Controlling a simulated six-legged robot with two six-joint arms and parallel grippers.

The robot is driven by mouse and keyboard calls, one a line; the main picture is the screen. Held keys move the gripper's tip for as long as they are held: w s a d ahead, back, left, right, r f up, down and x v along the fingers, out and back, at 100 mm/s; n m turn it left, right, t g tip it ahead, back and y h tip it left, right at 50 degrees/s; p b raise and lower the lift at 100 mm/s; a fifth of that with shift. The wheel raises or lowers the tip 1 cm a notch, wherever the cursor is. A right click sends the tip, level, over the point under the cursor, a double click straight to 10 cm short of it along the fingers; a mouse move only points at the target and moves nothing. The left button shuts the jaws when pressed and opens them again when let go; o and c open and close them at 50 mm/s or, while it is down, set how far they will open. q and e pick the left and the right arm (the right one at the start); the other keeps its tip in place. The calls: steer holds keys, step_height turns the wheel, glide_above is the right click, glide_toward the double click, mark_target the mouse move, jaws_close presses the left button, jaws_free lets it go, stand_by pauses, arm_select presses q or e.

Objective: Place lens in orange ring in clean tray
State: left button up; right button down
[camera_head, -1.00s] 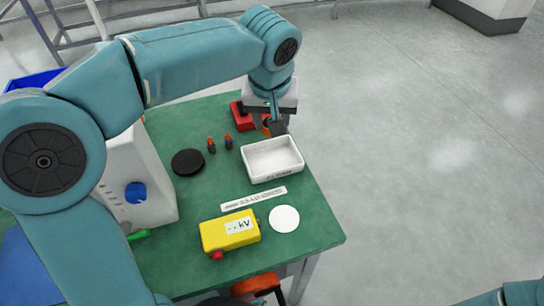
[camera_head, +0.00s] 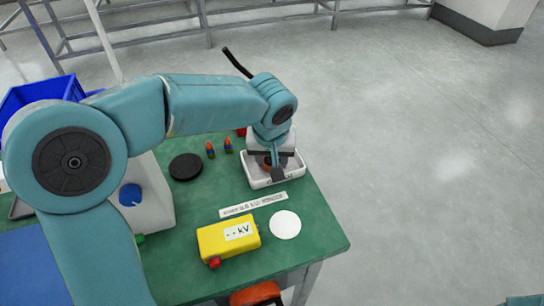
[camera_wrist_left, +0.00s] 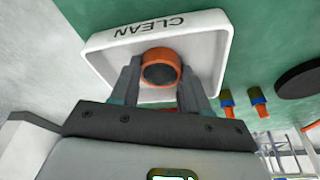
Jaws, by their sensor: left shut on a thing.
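My left gripper (camera_wrist_left: 158,88) is shut on the lens in the orange ring (camera_wrist_left: 160,57), which shows between its fingers in the left wrist view. In the head view the gripper (camera_head: 272,170) points down over the white clean tray (camera_head: 257,183), with a bit of orange beside the fingers. The tray's rim, marked CLEAN, shows in the left wrist view (camera_wrist_left: 213,20). The ring appears over or inside the tray; I cannot tell whether it touches the floor. A small part of my right arm shows at the lower right, its gripper out of view.
A black disc (camera_head: 186,167) and two small orange-and-blue pieces (camera_head: 210,150) lie left of the tray. A label strip (camera_head: 253,205), a white disc (camera_head: 285,225) and a yellow kV box (camera_head: 228,237) lie in front. A blue bin (camera_head: 40,95) stands behind.

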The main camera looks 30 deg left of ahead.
arm_select(q)
steer(key=o, duration=1.1)
steer(key=shift+r+p, duration=0.35)
steer(key=shift+r, duration=0.05)
steer(key=p+v, duration=0.2)
steer(key=v, duration=0.9)
steer(key=shift+r, duration=0.2)
steer(key=shift+s, duration=0.15)
